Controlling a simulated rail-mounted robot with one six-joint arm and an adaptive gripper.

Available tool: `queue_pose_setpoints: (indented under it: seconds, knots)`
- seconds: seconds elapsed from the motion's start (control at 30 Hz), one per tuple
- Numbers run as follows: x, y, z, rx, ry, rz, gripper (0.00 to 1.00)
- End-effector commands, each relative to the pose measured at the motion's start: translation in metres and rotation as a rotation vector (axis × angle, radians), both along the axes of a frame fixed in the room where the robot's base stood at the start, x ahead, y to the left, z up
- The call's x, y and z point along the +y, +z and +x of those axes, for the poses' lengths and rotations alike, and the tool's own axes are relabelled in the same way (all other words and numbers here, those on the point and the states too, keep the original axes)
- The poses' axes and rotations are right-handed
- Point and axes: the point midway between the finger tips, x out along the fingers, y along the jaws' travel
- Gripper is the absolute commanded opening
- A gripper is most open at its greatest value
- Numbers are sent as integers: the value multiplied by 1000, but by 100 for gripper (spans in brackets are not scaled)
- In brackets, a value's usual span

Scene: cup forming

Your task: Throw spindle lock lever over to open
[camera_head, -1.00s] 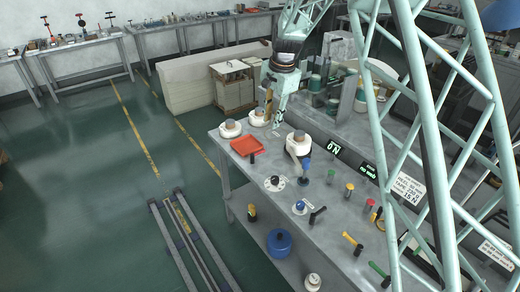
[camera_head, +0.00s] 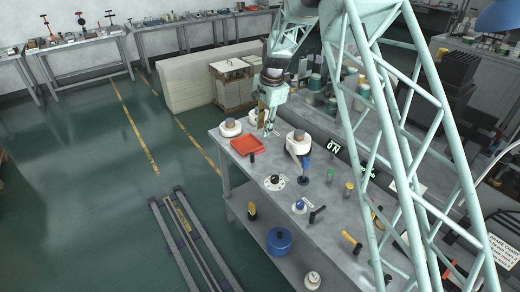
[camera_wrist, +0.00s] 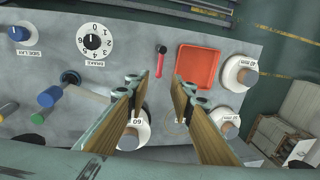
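A small lever with a red end and a dark end (camera_wrist: 161,62) lies beside the red tray in the wrist view. It shows in the head view as a short dark piece (camera_head: 252,157) in front of the tray. I read no label on it, so I cannot tell for sure that it is the spindle lock lever. My gripper (camera_wrist: 160,84) is open and empty, its two wood-coloured fingers spread apart. The lever appears between and beyond the fingertips, apart from them. In the head view my gripper (camera_head: 266,122) is above the bench behind the red tray.
The red tray (camera_head: 247,145) and white discs with brown tops (camera_head: 230,128) are at the bench's far left end. A brake dial (camera_wrist: 95,42), a side lay knob (camera_wrist: 18,33) and a blue-handled part (camera_head: 304,166) stand nearby. Several upright coloured knobs are farther right.

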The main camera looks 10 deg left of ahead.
Motion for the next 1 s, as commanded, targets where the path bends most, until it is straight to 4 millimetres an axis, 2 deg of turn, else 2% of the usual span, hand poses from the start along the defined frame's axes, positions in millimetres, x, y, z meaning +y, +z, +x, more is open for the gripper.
queue_pose_setpoints:
  seconds: [0.37, 1.0]
  knots:
    - [3, -21, 3, 1, 0, 0, 22]
    - [13, -94, 14, 1, 1, 0, 22]
